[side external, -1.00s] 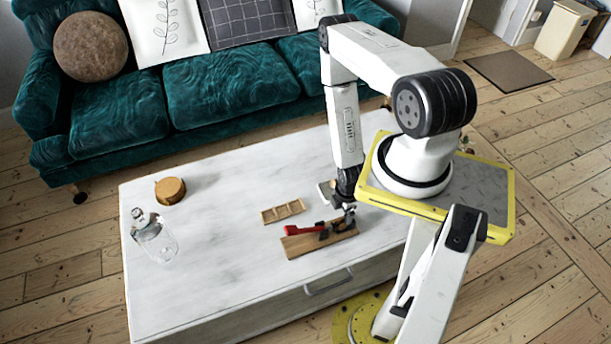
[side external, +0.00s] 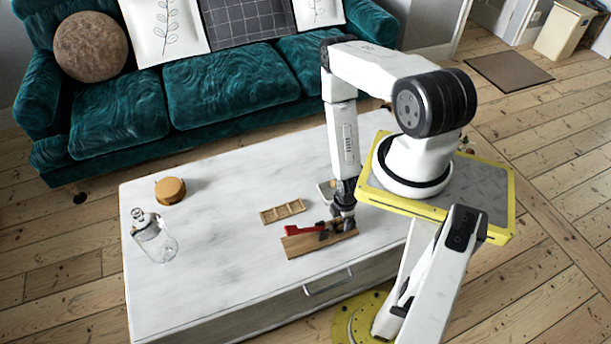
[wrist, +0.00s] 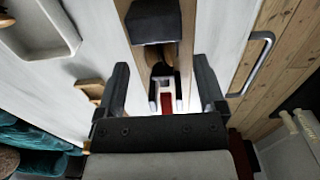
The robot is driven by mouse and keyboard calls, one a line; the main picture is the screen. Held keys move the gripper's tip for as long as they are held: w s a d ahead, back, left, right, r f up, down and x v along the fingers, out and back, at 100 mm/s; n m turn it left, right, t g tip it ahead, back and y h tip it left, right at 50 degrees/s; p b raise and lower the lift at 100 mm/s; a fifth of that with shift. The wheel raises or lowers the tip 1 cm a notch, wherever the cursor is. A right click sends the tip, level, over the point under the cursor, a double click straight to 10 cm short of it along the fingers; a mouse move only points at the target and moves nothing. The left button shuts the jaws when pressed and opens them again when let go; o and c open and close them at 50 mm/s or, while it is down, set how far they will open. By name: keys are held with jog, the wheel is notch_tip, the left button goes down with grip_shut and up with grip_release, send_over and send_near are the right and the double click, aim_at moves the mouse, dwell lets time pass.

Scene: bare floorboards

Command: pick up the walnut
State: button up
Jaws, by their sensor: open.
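A brown rounded thing, probably the walnut (wrist: 158,54), shows in the wrist view, partly hidden under a black block of the nutcracker (wrist: 154,22). The nutcracker lies on a wooden board (side external: 312,243), with its red handle (side external: 298,230) pointing left in the side view. My gripper (wrist: 160,64) is open, one finger on each side of the board, with the nutcracker between them. In the side view my gripper (side external: 343,220) is low over the board's right end. I cannot make out the walnut there.
A wooden compartment tray (side external: 283,212) lies behind the board. A pale dish (wrist: 45,38) is beside it in the wrist view. The white table (side external: 225,250) is clear between.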

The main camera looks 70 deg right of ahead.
jog(key=shift+f, duration=1.4)
grip_shut()
